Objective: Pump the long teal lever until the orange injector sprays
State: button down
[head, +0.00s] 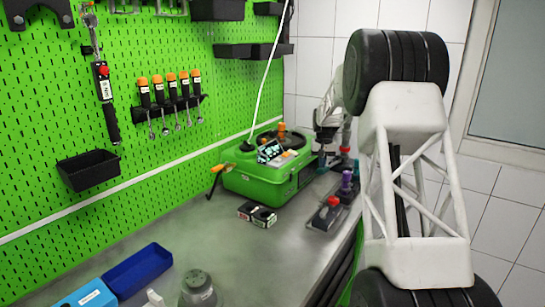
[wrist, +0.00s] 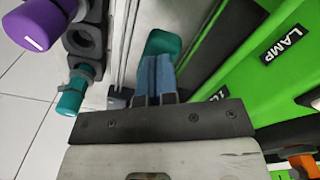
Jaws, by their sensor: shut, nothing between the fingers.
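My gripper (wrist: 153,62) is shut and empty, its two blue fingers together in the wrist view. A teal rounded piece, which looks like the end of the teal lever (wrist: 164,43), lies just beyond the fingertips; I cannot tell whether they touch it. The rest of the lever is hidden or unclear. In the head view my gripper (head: 322,163) is small, at the right end of the green pump testbench (head: 262,183). An orange part (head: 281,127), possibly the injector, stands on top of the testbench. No spray shows.
Purple (wrist: 36,22) and teal (wrist: 72,94) fittings sit in a dark holder beside my gripper. A red-topped fitting (head: 333,201) stands near the bench edge. Black connectors (head: 257,214) lie before the testbench. Blue bins (head: 138,270) are front left; the bench between is mostly clear.

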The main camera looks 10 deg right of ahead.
aim_at(321, 171)
jog(key=shift+s+a+f, duration=0.15)
jog(key=shift+f, duration=1.85)
jog(key=shift+r, duration=0.1)
jog(key=shift+w+d+r, duration=0.1)
jog(key=shift+r, duration=1.05)
jog(key=shift+w+d+r, duration=0.15)
jog(key=shift+r, duration=0.95)
jog(key=shift+w+d+r, duration=0.1)
jog(key=shift+r, duration=1.05)
jog(key=shift+f, duration=0.2)
jog(key=shift+s+a+f, duration=0.1)
jog(key=shift+f, duration=1)
jog(key=shift+s+a+f, duration=0.15)
jog(key=shift+f, duration=1)
jog(key=shift+s+a+f, duration=0.1)
jog(key=shift+f, duration=1)
jog(key=shift+r, duration=0.1)
